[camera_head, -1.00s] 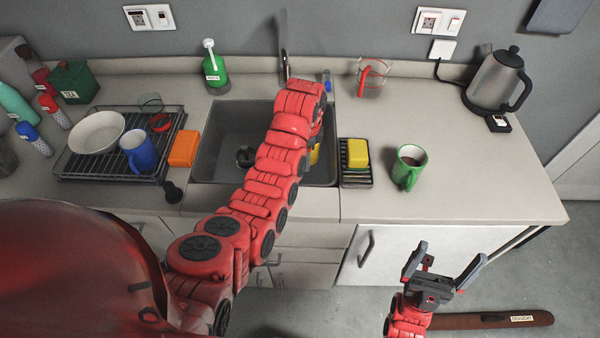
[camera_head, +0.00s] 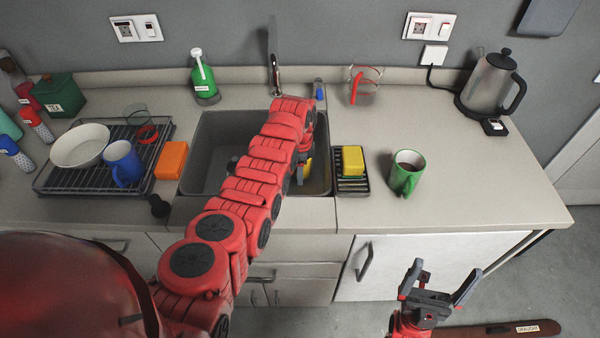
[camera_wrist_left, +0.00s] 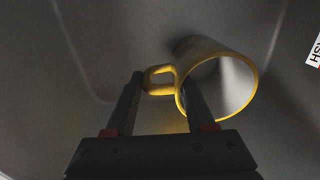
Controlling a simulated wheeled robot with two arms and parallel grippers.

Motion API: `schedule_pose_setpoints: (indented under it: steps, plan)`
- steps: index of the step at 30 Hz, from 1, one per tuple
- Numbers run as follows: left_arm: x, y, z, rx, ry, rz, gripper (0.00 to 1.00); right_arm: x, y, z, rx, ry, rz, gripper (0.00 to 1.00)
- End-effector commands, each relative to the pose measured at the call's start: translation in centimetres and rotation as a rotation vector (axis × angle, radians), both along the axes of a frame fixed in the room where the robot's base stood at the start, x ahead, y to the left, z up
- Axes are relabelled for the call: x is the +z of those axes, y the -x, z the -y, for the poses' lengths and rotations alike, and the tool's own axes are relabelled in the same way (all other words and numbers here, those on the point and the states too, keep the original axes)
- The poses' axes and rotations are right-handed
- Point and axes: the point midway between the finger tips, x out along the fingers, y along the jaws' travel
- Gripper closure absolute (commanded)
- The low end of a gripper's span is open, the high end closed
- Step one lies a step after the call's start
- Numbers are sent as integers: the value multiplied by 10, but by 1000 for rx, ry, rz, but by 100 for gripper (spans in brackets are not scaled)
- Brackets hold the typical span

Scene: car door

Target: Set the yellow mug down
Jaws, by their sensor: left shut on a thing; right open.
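The yellow mug (camera_wrist_left: 243,99) shows in the left wrist view with its open rim toward the lower right and its handle to the left. My left gripper (camera_wrist_left: 161,88) is shut on it, with one finger left of the handle and the other at the mug's rim. In the head view, only a yellow sliver of the mug (camera_head: 308,173) shows beside my left arm, within the sink's outline. My left arm hides most of it. Whether the mug touches the sink floor cannot be told. My right gripper (camera_head: 443,288) is open and empty, in front of the cabinet.
The sink (camera_head: 215,145) is partly hidden by my arm. A yellow sponge (camera_head: 352,160) on a rack and a green mug (camera_head: 405,178) stand to its right. A dish rack (camera_head: 70,181) with a bowl and blue mug (camera_head: 124,164) is left. The right counter is mostly clear.

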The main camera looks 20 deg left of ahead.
Motion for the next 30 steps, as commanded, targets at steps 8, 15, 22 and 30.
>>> schedule_pose_setpoints:
  steps: [8,15,22,30]
  plan:
    - [-11,-1,0,-1,2,-4,100,1,0,0,0,0,0,0]
    - [-13,-1,0,0,2,-3,100,1,0,0,0,0,0,0]
    - [-13,-1,0,0,2,-3,16,1,0,0,0,0,0,0]
    - [-12,-1,0,0,2,-3,16,1,0,0,0,0,0,0]
